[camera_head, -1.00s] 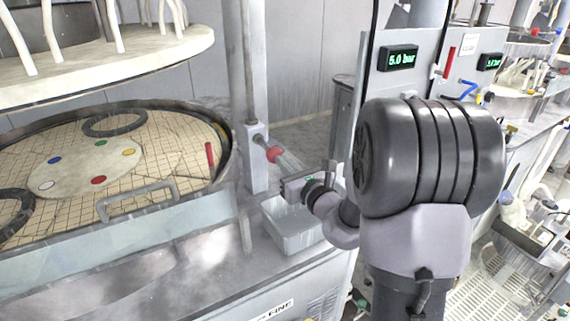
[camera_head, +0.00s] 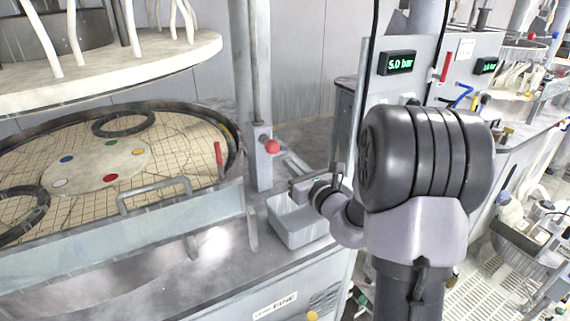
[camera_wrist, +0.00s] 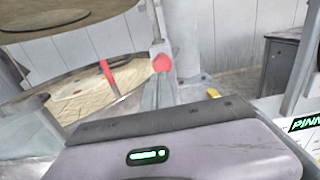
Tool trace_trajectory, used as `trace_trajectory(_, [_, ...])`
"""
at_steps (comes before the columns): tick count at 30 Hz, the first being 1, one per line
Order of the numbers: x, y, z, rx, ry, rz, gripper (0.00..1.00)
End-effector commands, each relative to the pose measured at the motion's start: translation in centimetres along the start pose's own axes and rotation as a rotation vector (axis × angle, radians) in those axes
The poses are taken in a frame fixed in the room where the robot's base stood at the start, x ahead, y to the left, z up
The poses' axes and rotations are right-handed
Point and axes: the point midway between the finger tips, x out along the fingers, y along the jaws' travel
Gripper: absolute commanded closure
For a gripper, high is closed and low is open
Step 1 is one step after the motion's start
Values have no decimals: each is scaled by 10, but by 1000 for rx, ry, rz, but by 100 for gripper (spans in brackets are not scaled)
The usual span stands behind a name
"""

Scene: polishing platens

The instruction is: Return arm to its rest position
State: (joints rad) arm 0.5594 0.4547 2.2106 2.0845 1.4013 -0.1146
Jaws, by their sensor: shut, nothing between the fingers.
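My arm reaches from the right of the head view, with its large dark joint in front. My gripper (camera_head: 288,160) is shut and empty, pointing up and left toward a round red knob (camera_head: 272,147) on a grey post. A small gap seems to lie between the fingers and the knob. In the wrist view the grey gripper body with a green display fills the bottom, and its fingertips are hidden. The red knob (camera_wrist: 162,63) shows beyond it.
A round platen (camera_head: 190,150) with coloured dots lies left of the post, with a handle and a red lever (camera_head: 218,154) at its edge. A grey bin (camera_head: 297,226) sits below my gripper. A panel reading 5.0 bar (camera_head: 398,64) stands behind my arm.

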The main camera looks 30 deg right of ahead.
Motion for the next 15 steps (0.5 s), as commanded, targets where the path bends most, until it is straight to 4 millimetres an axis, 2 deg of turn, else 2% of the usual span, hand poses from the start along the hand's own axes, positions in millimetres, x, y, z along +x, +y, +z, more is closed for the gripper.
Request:
trace_trajectory(1, [-16,-2,3,1,0,-5,100])
trace_trajectory(3, [-36,-1,3,1,0,-4,100])
trace_trajectory(7, [-64,-1,2,0,1,-3,100])
trace_trajectory(10, [-76,0,1,1,1,-2,100])
trace_trajectory(15, [-79,3,2,-4,0,9,100])
